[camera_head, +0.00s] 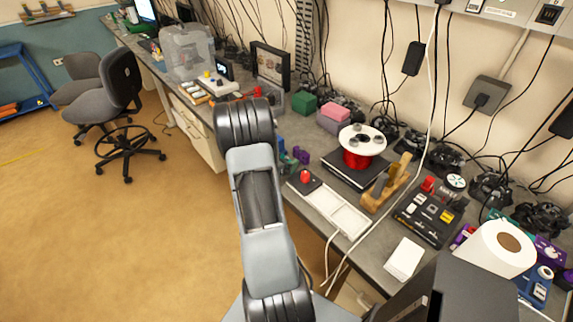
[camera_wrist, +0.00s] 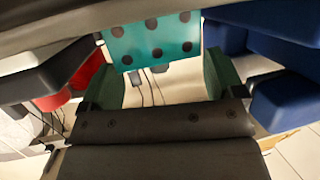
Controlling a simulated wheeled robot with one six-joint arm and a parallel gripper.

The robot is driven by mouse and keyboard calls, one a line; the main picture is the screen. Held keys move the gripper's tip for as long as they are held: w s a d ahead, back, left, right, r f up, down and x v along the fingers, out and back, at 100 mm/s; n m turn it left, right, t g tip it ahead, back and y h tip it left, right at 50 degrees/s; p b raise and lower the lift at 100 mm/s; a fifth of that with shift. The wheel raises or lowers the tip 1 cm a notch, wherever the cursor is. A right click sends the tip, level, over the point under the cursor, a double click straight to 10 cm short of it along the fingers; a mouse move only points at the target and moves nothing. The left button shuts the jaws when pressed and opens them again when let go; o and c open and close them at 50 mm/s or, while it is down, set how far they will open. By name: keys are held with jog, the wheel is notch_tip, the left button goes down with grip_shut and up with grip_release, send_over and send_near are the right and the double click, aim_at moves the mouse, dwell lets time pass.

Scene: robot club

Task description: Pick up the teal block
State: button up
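The teal block (camera_wrist: 152,42) has dark round dots on its face and shows at the top centre of the wrist view. My gripper (camera_wrist: 162,64) is open, with its two dark green fingers spread apart. The block lies at or just beyond the fingertips, in line with the gap; contact with either finger cannot be made out. In the head view my arm covers the gripper, and I cannot make out the teal block there.
Blue blocks (camera_wrist: 285,98) stand close on the right in the wrist view, and a red object (camera_wrist: 88,72) is on the left. On the bench are a green block (camera_head: 304,104), a red spool (camera_head: 358,158) and a white tray (camera_head: 340,212).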

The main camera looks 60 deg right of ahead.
jog(key=c, duration=0.6)
jog(key=shift+r, duration=0.15)
jog(key=shift+c, duration=0.2)
